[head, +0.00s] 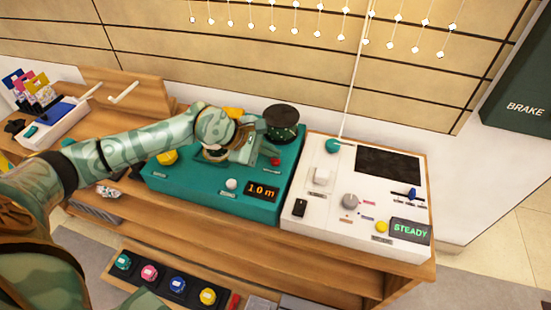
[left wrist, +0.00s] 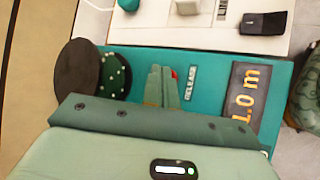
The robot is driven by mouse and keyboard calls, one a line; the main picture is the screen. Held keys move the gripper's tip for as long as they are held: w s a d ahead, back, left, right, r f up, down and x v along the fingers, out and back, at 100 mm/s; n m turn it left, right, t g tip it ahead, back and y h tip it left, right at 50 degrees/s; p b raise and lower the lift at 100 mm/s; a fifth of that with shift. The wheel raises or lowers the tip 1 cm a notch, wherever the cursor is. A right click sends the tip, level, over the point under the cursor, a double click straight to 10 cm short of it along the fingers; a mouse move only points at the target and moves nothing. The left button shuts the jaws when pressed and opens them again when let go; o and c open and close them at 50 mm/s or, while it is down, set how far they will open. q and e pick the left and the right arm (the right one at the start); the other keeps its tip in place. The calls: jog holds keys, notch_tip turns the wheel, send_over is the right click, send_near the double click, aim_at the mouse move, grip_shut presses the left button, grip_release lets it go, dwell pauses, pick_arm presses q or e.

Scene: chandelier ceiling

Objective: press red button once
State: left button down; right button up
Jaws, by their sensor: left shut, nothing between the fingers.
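The red button (head: 275,161) is small and sits on the teal console (head: 215,202), near its right edge. In the left wrist view only a sliver of the red button (left wrist: 174,73) shows past the fingertips, beside a label reading RELEASE. My left gripper (head: 262,157) reaches over the console from the left, with its fingers together and empty, right beside the button. Its closed fingers (left wrist: 162,86) also show in the left wrist view. I cannot tell whether they touch the button. My right gripper is not in view.
A dark drum (head: 281,120) stands behind the button. The console also has a white knob (head: 231,184) and a display (head: 262,191) reading 1.0 m. A white panel (head: 325,222) to the right carries knobs and a screen (head: 410,231) reading STEADY. Colored buttons (head: 178,285) lie below.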

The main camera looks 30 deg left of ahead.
pick_arm(q)
jog(key=shift+f, duration=0.3)
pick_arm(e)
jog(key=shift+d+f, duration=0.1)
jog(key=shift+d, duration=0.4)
pick_arm(q)
jog(key=shift+f, duration=0.1)
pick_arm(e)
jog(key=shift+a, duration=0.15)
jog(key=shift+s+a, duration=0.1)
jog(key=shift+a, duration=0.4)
pick_arm(q)
jog(key=shift+r+p, duration=0.35)
jog(key=shift+r, duration=0.55)
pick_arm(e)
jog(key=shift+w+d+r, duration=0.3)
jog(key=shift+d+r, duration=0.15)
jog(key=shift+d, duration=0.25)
